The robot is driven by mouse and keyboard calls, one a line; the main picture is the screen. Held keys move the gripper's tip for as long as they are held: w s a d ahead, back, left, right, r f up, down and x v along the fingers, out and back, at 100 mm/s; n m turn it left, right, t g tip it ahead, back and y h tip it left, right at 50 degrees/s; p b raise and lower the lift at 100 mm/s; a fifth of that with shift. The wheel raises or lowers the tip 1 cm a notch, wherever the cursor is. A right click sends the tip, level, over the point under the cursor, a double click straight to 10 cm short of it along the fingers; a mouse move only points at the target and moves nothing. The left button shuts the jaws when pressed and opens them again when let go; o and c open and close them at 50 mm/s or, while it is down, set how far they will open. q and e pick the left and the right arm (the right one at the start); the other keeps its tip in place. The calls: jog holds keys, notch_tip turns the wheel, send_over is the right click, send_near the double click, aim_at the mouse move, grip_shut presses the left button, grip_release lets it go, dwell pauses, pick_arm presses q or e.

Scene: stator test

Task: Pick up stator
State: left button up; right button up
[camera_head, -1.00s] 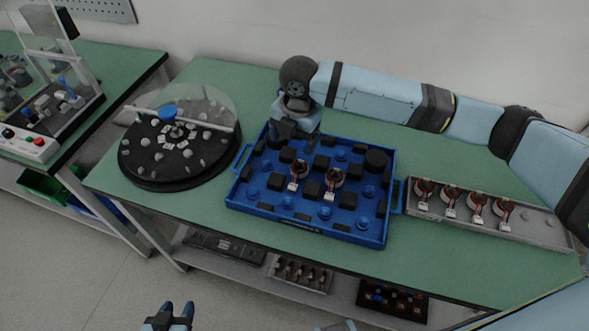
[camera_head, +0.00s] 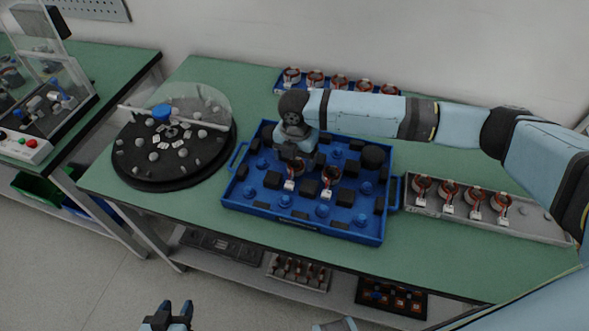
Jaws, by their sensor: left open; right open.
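Two stators (camera_head: 328,176), copper-red rings with white connectors, sit in the middle of the blue tray (camera_head: 233,199). My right gripper (camera_head: 296,160) points down over the tray, at or just above the left one of these stators (camera_head: 293,178). Its fingers are largely hidden by its own body, and I cannot tell whether they touch the stator. Several more stators (camera_head: 448,196) stand in a row in the grey tray at the right. My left gripper (camera_head: 168,316) is open and empty at the bottom edge, over the floor, away from the table.
A round black turntable (camera_head: 170,180) with a clear cover stands left of the blue tray. A blue rack of several stators (camera_head: 340,84) stands at the table's back, behind my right arm. Green tabletop (camera_head: 300,243) is clear in front. Lower-shelf trays (camera_head: 297,273) hold parts.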

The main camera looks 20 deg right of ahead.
aim_at(296, 164)
notch_tip(296, 164, down, 3)
jog(key=shift+f, duration=0.1)
jog(key=c, duration=1.1)
jog(key=shift+o, duration=0.2)
